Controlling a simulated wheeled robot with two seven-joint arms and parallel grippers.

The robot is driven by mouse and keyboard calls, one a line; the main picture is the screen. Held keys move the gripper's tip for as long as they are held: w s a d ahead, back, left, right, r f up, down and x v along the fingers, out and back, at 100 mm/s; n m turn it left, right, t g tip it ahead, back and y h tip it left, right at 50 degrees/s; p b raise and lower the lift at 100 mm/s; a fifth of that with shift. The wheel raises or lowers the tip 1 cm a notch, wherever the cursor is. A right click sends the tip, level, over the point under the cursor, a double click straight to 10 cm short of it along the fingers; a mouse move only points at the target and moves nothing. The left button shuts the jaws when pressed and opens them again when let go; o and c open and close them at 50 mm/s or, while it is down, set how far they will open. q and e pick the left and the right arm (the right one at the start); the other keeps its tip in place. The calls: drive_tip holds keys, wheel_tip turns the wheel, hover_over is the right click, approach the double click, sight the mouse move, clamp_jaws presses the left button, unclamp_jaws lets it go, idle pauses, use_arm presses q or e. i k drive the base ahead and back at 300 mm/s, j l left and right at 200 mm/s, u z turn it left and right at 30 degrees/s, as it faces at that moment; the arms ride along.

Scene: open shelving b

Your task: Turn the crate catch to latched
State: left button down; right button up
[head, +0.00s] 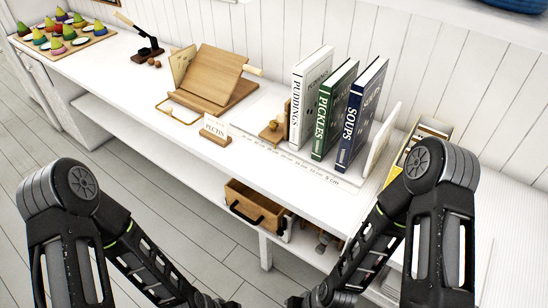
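A wooden crate (243,193) sits on the open shelf below the white counter, near the middle of the head view. A black curved fitting (245,210) shows on its front. I cannot tell whether this fitting is a handle or the catch, or how a catch is set. A small dark and metallic part shows at the crate's right end, too small to make out. Both my arms run down to the bottom edge of the view, and both grippers are out of frame below it.
The counter holds books (325,110), a wooden book stand (213,76), a small name card (215,128) and a tray of colourful cones (62,44). Dark items lie on the lower shelf (328,243) right of the crate. The floor (165,200) before the counter is clear.

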sight(280, 232)
drive_tip(key=k+z, duration=0.15)
drive_tip(key=z, duration=0.3)
drive_tip(key=k+l+z, duration=0.1)
drive_tip(key=z, duration=0.35)
drive_tip(key=k+l+z, duration=0.15)
drive_tip(key=z, duration=0.35)
